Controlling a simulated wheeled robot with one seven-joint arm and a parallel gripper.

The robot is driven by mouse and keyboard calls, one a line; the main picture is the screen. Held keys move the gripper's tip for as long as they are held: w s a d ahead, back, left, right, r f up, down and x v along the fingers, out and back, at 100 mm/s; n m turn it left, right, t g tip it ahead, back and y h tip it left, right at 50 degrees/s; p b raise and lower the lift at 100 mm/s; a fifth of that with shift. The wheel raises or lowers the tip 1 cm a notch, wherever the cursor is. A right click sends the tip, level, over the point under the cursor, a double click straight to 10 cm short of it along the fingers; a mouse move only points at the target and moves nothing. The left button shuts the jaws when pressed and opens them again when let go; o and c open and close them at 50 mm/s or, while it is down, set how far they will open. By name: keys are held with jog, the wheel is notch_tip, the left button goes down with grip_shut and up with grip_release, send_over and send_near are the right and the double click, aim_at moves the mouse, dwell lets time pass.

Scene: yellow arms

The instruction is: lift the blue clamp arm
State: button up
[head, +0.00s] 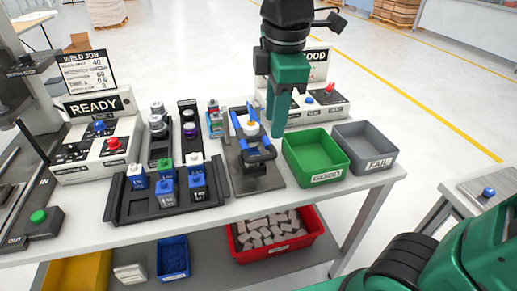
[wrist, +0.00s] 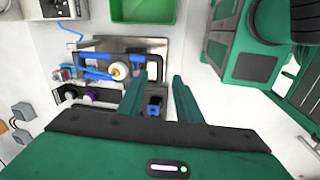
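The clamp fixture (head: 262,183) is a dark metal plate on the bench, left of the green bin. Its blue clamp arm (head: 238,125) slants across it beside a white and orange round part (head: 251,128). In the wrist view the blue clamp arm (wrist: 97,75) lies left of the fingers, with the round part (wrist: 120,71) close by. My gripper (head: 277,122) hangs over the right edge of the fixture. The head view hides part of the fixture's far end.
A green GOOD bin (head: 318,172) and a grey FAIL bin (head: 378,164) stand right of the fixture. A control box (head: 318,108) is behind my gripper, and a READY box (head: 95,150) is at far left.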

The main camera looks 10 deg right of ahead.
aim_at(261, 157)
jog(key=shift+n, duration=0.7)
jog(key=f, duration=0.3)
jog(key=w+a+f, duration=0.1)
jog(key=f, duration=0.2)
jog(key=a+f, duration=0.1)
jog(key=f, duration=0.3)
jog(key=shift+w+a, duration=0.2)
jog(key=shift+w, duration=0.1)
jog(key=shift+c, duration=0.6)
jog(key=shift+r, duration=0.1)
grip_shut()
